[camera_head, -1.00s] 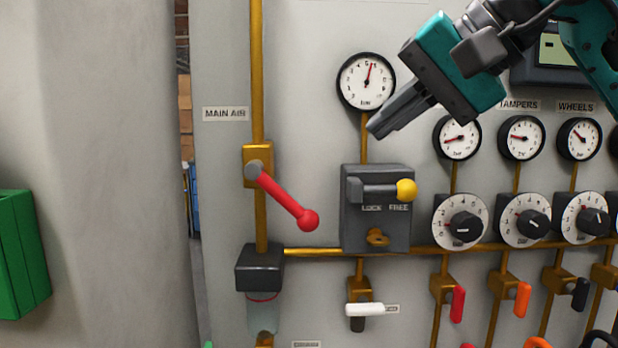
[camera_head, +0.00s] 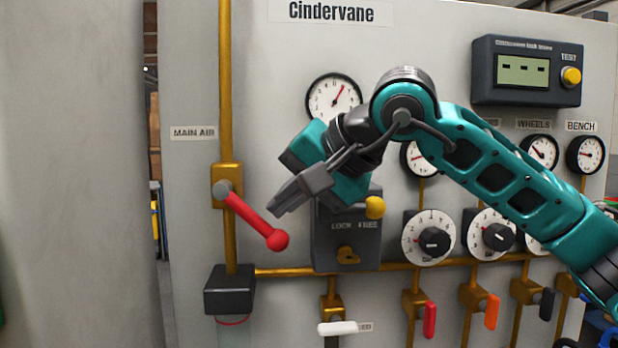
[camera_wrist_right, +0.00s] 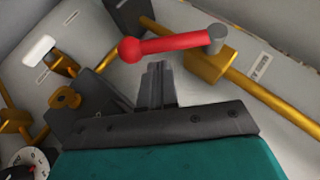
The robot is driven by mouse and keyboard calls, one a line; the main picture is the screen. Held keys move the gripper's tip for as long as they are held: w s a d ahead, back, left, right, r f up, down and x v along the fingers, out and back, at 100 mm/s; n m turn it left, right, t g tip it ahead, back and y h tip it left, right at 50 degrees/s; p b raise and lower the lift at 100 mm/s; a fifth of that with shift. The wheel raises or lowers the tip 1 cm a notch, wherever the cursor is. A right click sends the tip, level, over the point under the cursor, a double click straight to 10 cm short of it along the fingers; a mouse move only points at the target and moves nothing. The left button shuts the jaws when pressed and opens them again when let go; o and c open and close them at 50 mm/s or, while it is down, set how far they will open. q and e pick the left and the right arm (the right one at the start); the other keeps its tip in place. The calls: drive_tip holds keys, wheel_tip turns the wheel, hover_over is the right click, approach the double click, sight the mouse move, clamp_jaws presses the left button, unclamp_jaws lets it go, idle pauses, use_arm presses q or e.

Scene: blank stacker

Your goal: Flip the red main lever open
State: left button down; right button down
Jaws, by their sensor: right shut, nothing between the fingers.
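The red main lever (camera_head: 254,217) is on the brass pipe valve (camera_head: 226,186) beside the MAIN AIR label. It slants down to the right from its grey pivot and ends in a red ball. My right gripper (camera_head: 275,208) is shut and empty, close to the right of the lever and above the ball. In the right wrist view, the red lever (camera_wrist_right: 172,45) lies just beyond the shut fingertips (camera_wrist_right: 158,68). I cannot tell whether they touch it. My left gripper is not in view.
Just right of the lever is a dark LOCK/FREE box (camera_head: 330,248) with a yellow knob (camera_head: 375,207), partly hidden by my right arm. A gauge (camera_head: 333,97) sits above it. A dark block (camera_head: 230,289) is below the lever. Dials and small valves fill the right side.

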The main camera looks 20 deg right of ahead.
drive_tip(key=shift+a+f, duration=0.3)
drive_tip(key=shift+f, duration=0.05)
